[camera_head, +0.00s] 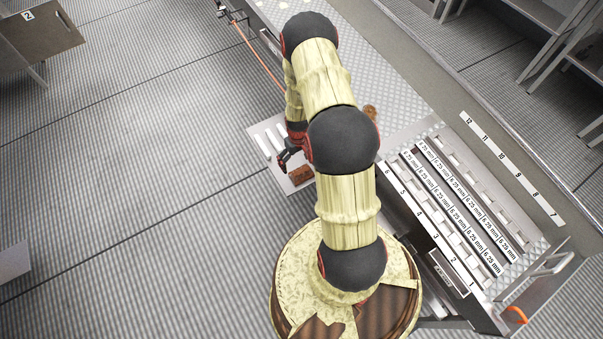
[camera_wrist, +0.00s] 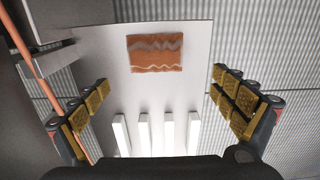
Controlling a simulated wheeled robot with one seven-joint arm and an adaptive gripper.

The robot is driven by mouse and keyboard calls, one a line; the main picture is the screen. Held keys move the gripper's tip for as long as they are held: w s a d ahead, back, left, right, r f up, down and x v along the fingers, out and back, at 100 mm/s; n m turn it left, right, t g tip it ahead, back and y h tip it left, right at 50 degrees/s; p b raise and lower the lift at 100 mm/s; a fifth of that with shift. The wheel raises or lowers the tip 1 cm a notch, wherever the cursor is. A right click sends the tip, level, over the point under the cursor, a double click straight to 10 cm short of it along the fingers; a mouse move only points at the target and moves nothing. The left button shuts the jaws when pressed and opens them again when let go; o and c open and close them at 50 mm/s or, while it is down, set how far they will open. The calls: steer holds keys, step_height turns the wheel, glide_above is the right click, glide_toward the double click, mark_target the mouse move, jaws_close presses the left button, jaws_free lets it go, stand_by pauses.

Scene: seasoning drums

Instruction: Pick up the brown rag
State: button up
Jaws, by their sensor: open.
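The brown rag (camera_wrist: 155,54) lies flat on a pale metal tray (camera_wrist: 190,90), near its far end in the wrist view. In the head view the rag (camera_head: 300,173) shows beside my gripper, partly hidden by my arm. My gripper (camera_wrist: 160,110) is open, its two padded fingers wide apart at the left and right of the wrist view, with nothing between them. The rag is beyond the fingertips, apart from them. In the head view my gripper (camera_head: 287,160) hangs over the tray, mostly hidden behind the arm.
A numbered rack (camera_head: 455,205) with labelled slots stands at the right of the head view. An orange hose (camera_head: 258,58) runs along the counter.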

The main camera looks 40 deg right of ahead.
mark_target(301, 170)
steer(key=f, duration=0.3)
steer(key=shift+s+b, duration=0.25)
steer(key=shift+b, duration=0.15)
steer(key=f, duration=0.2)
steer(key=f+b, duration=0.2)
steer(key=f, duration=0.1)
steer(key=shift+d+f, duration=0.35)
steer(key=shift+r, duration=0.1)
steer(key=shift+c, duration=1.2)
steer(key=shift+s, duration=0.15)
steer(key=c, duration=1.1)
